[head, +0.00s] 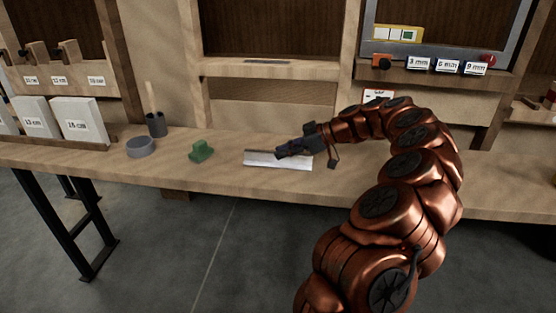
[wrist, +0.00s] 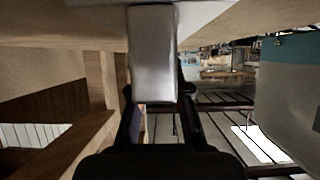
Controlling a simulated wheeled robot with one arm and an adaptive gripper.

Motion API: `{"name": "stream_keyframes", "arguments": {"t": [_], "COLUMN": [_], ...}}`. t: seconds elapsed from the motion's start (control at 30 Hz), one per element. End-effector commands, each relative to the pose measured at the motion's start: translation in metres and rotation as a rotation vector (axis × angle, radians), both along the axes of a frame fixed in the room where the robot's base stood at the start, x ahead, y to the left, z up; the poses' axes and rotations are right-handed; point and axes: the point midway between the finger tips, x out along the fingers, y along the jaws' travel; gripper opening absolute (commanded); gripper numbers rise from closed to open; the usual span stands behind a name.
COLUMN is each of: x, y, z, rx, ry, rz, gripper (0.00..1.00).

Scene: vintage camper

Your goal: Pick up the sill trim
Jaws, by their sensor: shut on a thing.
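The sill trim shows as a thin grey strip (head: 259,151) in the head view, sticking out to the left of my gripper (head: 282,153), just over a white sheet on the bench. In the wrist view my gripper (wrist: 158,103) has its two dark fingers on either side of a smooth grey end of the sill trim (wrist: 152,55). My gripper is shut on it. I cannot tell if the trim still touches the sheet.
The white sheet (head: 292,163) lies on the workbench (head: 225,178). A green block (head: 201,152), a grey round dish (head: 141,147) and a dark cup (head: 156,125) stand to the left. A wooden ledge (head: 225,68) is behind. White labelled boxes (head: 82,121) stand far left.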

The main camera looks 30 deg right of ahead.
Motion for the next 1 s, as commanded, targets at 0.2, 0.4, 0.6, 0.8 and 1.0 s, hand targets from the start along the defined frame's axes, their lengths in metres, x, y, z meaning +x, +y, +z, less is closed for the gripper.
{"name": "stream_keyframes", "arguments": {"t": [0.2,0.4,0.6,0.8,1.0], "x": [0.0,0.0,0.0,0.0,0.0], "y": [0.0,0.0,0.0,0.0,0.0], "z": [0.0,0.0,0.002,0.015,0.033], "rx": [0.0,0.0,0.0,-0.001,-0.001], "ry": [0.0,0.0,0.0,-0.001,-0.001], "rz": [0.0,0.0,0.0,-0.001,0.0], "gripper": [0.0,0.0,0.0,0.0,0.0]}}
